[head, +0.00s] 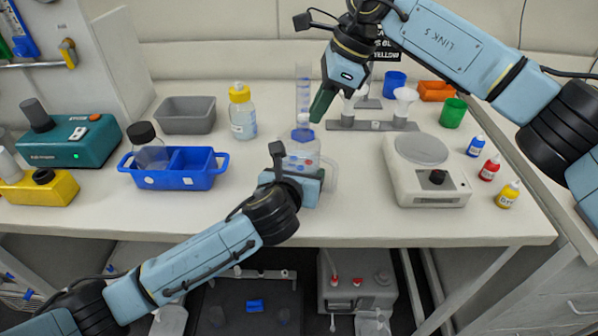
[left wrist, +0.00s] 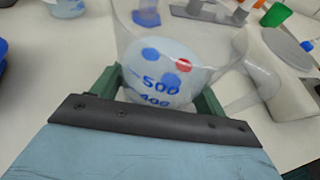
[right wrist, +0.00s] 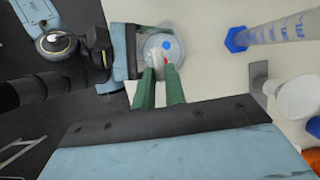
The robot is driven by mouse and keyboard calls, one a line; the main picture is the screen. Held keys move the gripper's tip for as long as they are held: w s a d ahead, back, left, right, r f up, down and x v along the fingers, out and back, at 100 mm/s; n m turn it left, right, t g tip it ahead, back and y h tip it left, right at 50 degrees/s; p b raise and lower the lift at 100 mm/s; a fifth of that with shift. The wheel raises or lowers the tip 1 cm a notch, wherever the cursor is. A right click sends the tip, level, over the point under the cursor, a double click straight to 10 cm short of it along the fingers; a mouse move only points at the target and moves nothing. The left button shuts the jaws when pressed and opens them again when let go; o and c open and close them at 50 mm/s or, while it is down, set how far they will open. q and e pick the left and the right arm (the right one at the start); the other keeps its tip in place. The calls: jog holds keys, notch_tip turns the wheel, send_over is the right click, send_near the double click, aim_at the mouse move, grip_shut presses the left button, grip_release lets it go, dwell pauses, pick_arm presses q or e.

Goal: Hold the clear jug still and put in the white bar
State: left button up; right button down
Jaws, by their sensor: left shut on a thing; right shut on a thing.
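The clear jug (head: 301,150) stands upright on the bench, with blue and red marks and a handle at its right. My left gripper (left wrist: 160,95) is shut on its body, one green finger on each side in the left wrist view. My right gripper (head: 317,112) points down above the jug, its green fingers nearly together. In the right wrist view the white bar (right wrist: 157,59) appears as a small pale shape between the fingertips, over the jug's mouth (right wrist: 161,44). Its ends are hard to make out.
A measuring cylinder (head: 303,88) stands just behind the jug. A stirrer plate (head: 420,150) is to the right, a blue tray (head: 180,180) to the left. A grey rack (head: 372,125) with white funnels is behind right.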

jog(key=shift+f, duration=2.5)
jog(key=c, duration=1.4)
grip_release()
jog(key=shift+o, duration=0.2)
jog(key=v, duration=1.2)
jog(key=shift+r, duration=0.1)
